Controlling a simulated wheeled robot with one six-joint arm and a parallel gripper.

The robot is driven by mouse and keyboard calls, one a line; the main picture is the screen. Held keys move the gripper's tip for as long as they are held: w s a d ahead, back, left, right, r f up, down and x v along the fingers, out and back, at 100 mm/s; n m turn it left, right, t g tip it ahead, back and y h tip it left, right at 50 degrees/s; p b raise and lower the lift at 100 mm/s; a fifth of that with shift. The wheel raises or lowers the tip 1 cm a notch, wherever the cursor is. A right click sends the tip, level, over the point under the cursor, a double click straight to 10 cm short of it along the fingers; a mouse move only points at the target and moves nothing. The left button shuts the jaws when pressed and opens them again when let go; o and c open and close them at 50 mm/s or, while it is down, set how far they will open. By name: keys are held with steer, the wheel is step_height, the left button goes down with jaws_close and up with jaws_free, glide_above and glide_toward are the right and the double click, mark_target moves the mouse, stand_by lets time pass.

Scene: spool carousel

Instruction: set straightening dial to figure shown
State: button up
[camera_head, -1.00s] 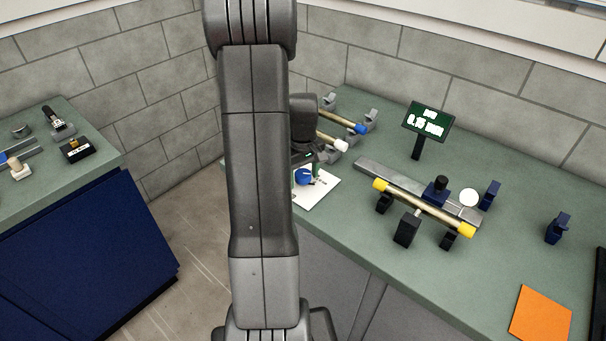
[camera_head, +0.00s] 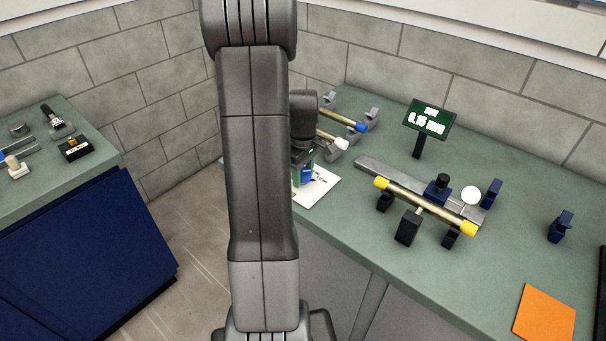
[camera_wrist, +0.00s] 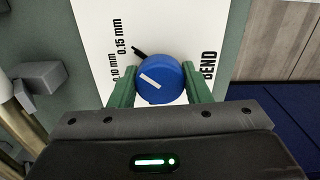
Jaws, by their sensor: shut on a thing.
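The dial is a round blue knob (camera_wrist: 160,80) with a white line on top, on a white plate (camera_wrist: 98,18) printed "0.10 mm", "0.15 mm" and "BEND". In the wrist view, the white line slants toward the upper left, on the side of the two figures. A short dark mark lies beside "0.15 mm". My gripper (camera_wrist: 158,68) has its green fingers on both sides of the knob and is shut on it. In the head view, the knob (camera_head: 307,174) is partly hidden by my gripper. A display (camera_head: 430,119) shows a blurred figure that looks like 0.15 mm.
Right of the plate, a brass tube with yellow ends (camera_head: 420,206) rests on dark supports. More tubes (camera_head: 345,120) lie in grey holders behind my gripper. An orange sheet (camera_head: 544,313) lies at the front right. A second bench (camera_head: 90,150) stands on the left.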

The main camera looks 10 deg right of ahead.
mark_target(303, 171)
steer(key=o, duration=1)
step_height(303, 171, up, 14)
steer(key=shift+f+b, duration=0.1)
steer(key=shift+b, duration=0.25)
step_height(303, 171, down, 14)
steer(key=shift+r+p, duration=0.1)
steer(key=shift+p, duration=0.3)
